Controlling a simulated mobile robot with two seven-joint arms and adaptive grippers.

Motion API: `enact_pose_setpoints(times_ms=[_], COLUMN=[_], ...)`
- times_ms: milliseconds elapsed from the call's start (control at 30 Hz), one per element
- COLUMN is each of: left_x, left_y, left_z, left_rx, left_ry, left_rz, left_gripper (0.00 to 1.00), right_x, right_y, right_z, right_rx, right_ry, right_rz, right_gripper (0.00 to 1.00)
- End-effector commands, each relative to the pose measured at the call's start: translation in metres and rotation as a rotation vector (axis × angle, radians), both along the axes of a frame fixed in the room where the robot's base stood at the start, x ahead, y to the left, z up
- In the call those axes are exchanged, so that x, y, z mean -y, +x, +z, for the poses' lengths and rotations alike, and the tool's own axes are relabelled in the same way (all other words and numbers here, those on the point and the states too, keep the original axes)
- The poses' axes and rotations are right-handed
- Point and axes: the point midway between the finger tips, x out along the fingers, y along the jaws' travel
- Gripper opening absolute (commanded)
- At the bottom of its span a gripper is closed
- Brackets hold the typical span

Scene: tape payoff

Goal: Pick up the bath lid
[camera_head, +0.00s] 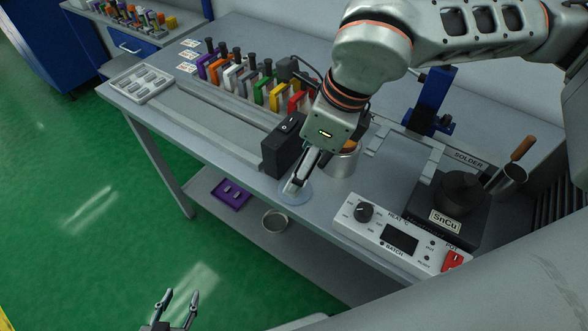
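A dark round piece with a raised top (461,187), which looks like the bath lid, sits on the dark block labelled SnCu (446,222) at the right of the bench. I cannot be sure that it is the lid. My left gripper (181,306) is at the bottom left over the floor, its two fingers apart and empty, far from the bench things. My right gripper (295,184) points down over a pale bluish disc (304,197) at the bench's front edge. Its fingers overlap in this view, so its opening is hidden. It is well left of the dark piece.
A heater panel (400,238) stands before the SnCu block. A metal pot (343,163) and a black switch box (281,152) flank my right gripper. A metal cup (509,180) with a wooden handle stands at the right. A blue stand (430,105) rises behind. Coloured spools line the back.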

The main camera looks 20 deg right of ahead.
Motion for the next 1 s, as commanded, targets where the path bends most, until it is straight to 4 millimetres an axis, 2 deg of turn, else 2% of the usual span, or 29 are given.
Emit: enact_pose_setpoints(times_ms=[133, 367, 700, 1000], left_x=[-0.001, -0.002, -0.002, -0.002], left_y=[-0.001, -0.004, -0.002, 0.0], left_z=[-0.002, -0.004, -0.001, -0.001], left_rx=[-0.002, -0.007, -0.003, 0.0], left_ry=[0.003, 0.006, 0.004, 0.004], left_rz=[-0.001, -0.001, 0.0, 0.0], left_gripper=[0.39, 0.39, 0.39, 0.39], right_x=[0.001, -0.003, -0.004, -0.006], right_y=[0.003, 0.006, 0.011, 0.012], right_z=[-0.006, -0.028, -0.072, -0.078], right_rx=[0.006, 0.004, 0.004, 0.005], right_ry=[-0.007, -0.006, -0.006, -0.005], right_rz=[-0.004, -0.004, -0.004, -0.003], right_gripper=[0.68, 0.68, 0.68, 0.68])
